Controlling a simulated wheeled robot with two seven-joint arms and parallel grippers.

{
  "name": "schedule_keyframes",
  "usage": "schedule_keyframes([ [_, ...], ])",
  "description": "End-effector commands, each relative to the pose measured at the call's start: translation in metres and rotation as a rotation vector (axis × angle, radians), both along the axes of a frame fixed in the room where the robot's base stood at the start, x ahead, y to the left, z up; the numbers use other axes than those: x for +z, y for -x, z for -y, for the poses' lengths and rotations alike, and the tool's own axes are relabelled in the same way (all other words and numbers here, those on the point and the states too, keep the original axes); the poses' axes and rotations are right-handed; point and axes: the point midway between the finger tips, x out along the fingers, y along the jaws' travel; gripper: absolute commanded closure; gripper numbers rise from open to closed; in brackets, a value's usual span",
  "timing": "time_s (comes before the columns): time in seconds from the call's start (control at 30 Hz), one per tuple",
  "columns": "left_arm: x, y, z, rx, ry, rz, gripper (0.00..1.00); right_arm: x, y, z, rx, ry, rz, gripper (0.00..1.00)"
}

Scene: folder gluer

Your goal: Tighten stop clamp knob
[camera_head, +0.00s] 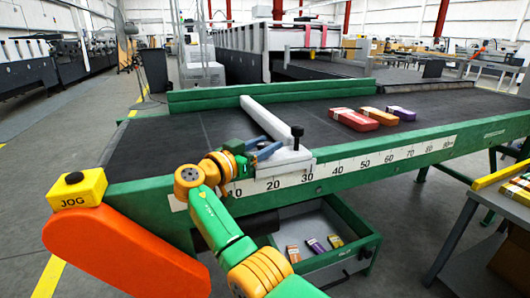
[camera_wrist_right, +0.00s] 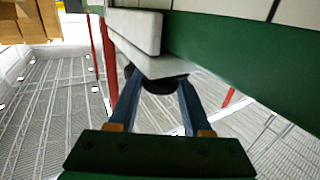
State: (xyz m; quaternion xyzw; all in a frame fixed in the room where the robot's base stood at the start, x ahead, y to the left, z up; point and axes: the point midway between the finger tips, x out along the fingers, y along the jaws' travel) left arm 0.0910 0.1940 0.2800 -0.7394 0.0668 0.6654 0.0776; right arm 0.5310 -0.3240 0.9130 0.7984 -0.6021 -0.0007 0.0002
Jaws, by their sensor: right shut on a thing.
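The stop is a white bar (camera_head: 268,121) lying across the dark belt, with a white clamp block (camera_head: 290,159) at the near green rail. A black upright knob (camera_head: 297,138) stands on the block. My right gripper (camera_head: 276,149) reaches the left side of the block with its blue fingers. In the right wrist view, the fingers are shut on a dark round knob (camera_wrist_right: 165,85) against the white clamp. In the head view the gripped part is hidden, so I cannot tell if it is the upright knob. My left gripper is not in view.
The rail carries a number scale (camera_head: 365,164). Several coloured cartons (camera_head: 355,119) lie on the belt to the right. An open green drawer (camera_head: 345,235) with small cartons is below. A yellow JOG box (camera_head: 76,187) sits on an orange guard (camera_head: 120,250) at left.

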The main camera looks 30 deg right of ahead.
Motion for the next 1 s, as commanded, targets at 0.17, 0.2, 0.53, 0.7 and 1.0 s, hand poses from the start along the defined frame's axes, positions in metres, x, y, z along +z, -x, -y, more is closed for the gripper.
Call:
schedule_keyframes([
  [0.17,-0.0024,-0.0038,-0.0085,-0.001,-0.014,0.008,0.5,0.0005,-0.0002,0.0,-0.013,0.002,0.002,1.0],
  [0.2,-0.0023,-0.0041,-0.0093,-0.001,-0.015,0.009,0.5,0.0006,-0.0002,0.0,-0.014,0.002,0.002,1.0],
  [0.53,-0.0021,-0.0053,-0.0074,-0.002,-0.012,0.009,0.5,0.0013,-0.0004,0.0002,-0.014,0.002,0.003,1.0],
  [0.7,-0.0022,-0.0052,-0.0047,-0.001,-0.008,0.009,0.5,0.0011,-0.0003,0.0002,-0.015,0.001,0.002,0.21],
  [1.0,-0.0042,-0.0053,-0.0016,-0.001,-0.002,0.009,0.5,-0.0001,0.0013,-0.0069,-0.014,0.001,0.002,0.21],
])
